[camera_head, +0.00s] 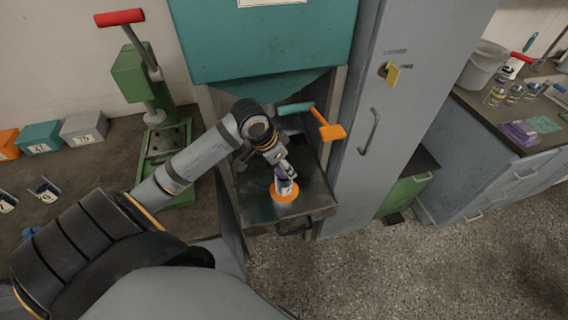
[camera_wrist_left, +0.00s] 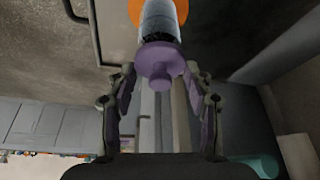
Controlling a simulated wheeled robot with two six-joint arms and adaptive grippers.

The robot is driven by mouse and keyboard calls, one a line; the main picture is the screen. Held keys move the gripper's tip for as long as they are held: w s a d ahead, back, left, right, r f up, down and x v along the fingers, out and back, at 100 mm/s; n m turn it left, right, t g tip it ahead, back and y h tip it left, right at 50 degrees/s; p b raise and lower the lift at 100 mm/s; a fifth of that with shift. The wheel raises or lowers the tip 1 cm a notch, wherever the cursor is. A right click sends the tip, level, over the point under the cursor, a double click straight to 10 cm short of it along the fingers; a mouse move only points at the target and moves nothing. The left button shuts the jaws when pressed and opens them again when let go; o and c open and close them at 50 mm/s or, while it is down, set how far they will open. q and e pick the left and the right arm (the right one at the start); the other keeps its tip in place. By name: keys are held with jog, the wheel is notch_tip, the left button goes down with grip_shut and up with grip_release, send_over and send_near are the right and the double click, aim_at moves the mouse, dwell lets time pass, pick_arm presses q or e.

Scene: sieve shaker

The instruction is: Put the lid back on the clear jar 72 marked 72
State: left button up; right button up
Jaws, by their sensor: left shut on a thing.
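The clear jar (camera_head: 287,188) stands on a round orange pad (camera_head: 285,197) on the dark metal shelf; its marking is not readable. The purple lid (camera_wrist_left: 160,62), with a small knob, is at the jar's mouth in the left wrist view, in line with the jar (camera_wrist_left: 158,24). I cannot tell whether it is fully seated. My left gripper (camera_head: 284,174) is over the jar, its two fingers (camera_wrist_left: 160,78) on either side of the lid and shut on it. My right gripper is in neither view.
A grey cabinet (camera_head: 375,150) stands close on the right. A green press (camera_head: 160,130) stands left. Small jars (camera_head: 514,93) are on the right counter.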

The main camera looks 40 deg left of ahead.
pick_arm(q)
jog(key=shift+r+p, duration=0.1)
jog(key=shift+p, duration=0.65)
dwell(0.7)
jog(key=shift+f+p, duration=0.2)
jog(key=shift+p, duration=0.1)
dwell(0.8)
jog(key=shift+p, duration=0.35)
dwell(0.5)
jog(key=o, duration=1.4)
notch_tip(320, 180, up, 7)
jog(key=p, duration=0.8)
